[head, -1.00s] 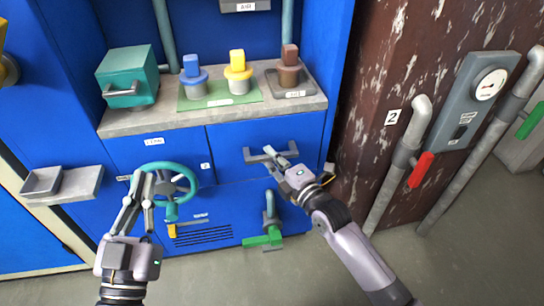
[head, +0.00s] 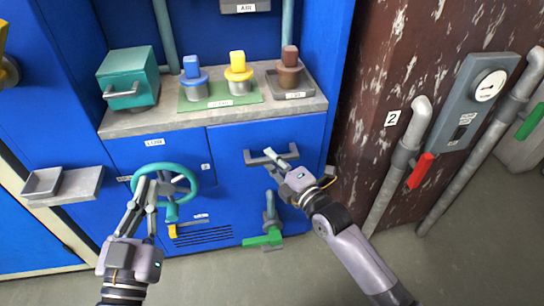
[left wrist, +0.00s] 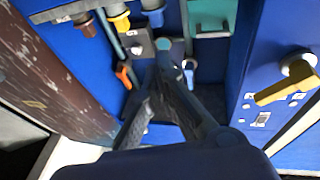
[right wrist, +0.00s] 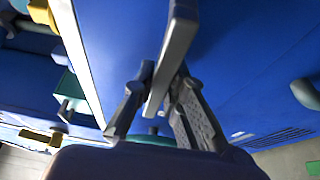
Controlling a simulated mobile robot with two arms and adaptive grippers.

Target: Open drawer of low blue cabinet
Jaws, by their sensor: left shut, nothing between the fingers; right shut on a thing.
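The low blue cabinet (head: 230,220) stands under a grey counter. Its right-hand drawer front (head: 232,145) has a grey bar handle (head: 256,158). My right gripper (head: 285,163) is shut on this handle, and in the right wrist view the fingers (right wrist: 155,90) close around the grey bar (right wrist: 180,45). I cannot tell whether the drawer front stands out from the cabinet. My left gripper (head: 147,181) is shut and empty in front of the teal handwheel (head: 165,168) on the cabinet's left part. Its fingers (left wrist: 166,70) come together in the left wrist view.
The counter (head: 160,122) holds a teal box (head: 128,72) and blue, yellow and brown plugs. A green-handled valve (head: 262,238) sits below the drawer. A small grey shelf (head: 82,185) juts out at left. A rusty wall (head: 365,105) with a red-handled pipe (head: 420,170) stands at right.

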